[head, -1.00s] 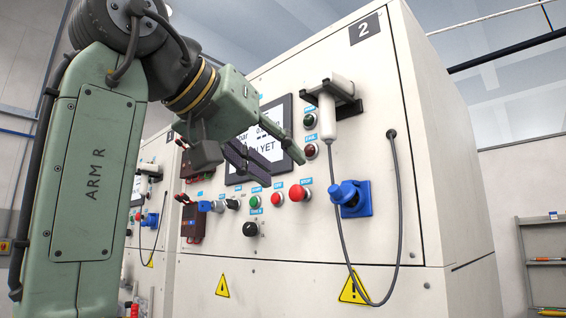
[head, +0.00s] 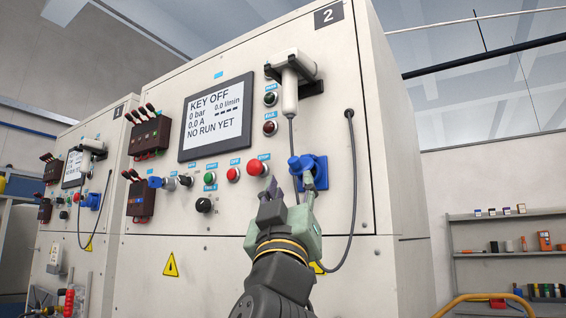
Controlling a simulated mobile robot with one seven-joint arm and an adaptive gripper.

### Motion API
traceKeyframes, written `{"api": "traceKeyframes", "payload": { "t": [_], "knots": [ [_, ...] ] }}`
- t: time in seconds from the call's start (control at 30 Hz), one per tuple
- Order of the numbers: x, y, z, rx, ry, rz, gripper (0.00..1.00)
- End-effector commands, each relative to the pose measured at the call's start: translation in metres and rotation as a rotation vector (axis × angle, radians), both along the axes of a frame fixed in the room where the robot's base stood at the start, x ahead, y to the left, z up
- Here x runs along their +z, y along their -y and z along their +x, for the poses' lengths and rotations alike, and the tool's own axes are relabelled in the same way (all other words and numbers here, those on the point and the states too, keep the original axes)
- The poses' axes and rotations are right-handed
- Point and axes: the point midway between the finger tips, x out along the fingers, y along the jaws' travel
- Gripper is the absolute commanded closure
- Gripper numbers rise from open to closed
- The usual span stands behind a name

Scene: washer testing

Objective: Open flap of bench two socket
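The blue socket (head: 320,166) of bench two is on the front panel, right of the red button, below the handheld scanner-like unit. Its round blue flap (head: 297,165) juts out at its left side; I cannot tell how far it stands from the socket body. My gripper (head: 289,198) points up at the panel just below the socket, with its fingers spread apart and nothing seen between them. The right finger overlaps the socket's lower edge; I cannot tell whether it touches. The left finger is below the red button.
A grey cable (head: 354,190) loops down right of the socket, passing behind my gripper. The white handheld unit (head: 290,85) hangs in a black holder above. The red button (head: 257,168) and a screen (head: 216,117) are to the left. Shelves (head: 500,240) stand far right.

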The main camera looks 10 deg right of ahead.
Motion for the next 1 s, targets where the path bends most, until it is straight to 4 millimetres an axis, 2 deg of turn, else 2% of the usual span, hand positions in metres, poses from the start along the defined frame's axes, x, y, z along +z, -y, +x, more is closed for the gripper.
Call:
{"api": "traceKeyframes", "payload": {
  "t": [0.03, 0.2, 0.43, 0.63, 0.93, 1.0],
  "knots": [
    [0.010, 0.001, 0.006, 0.004, -0.002, 0.002, 0.61],
    [0.034, 0.009, 0.029, 0.006, -0.004, 0.003, 0.61],
    [0.059, 0.019, 0.056, 0.006, -0.004, 0.003, 0.61],
    [0.068, 0.023, 0.067, 0.005, -0.004, 0.002, 0.61],
    [0.068, 0.023, 0.068, 0.004, -0.004, 0.002, 0.61],
    [0.067, 0.023, 0.068, 0.004, -0.004, 0.002, 0.66]
  ]
}}
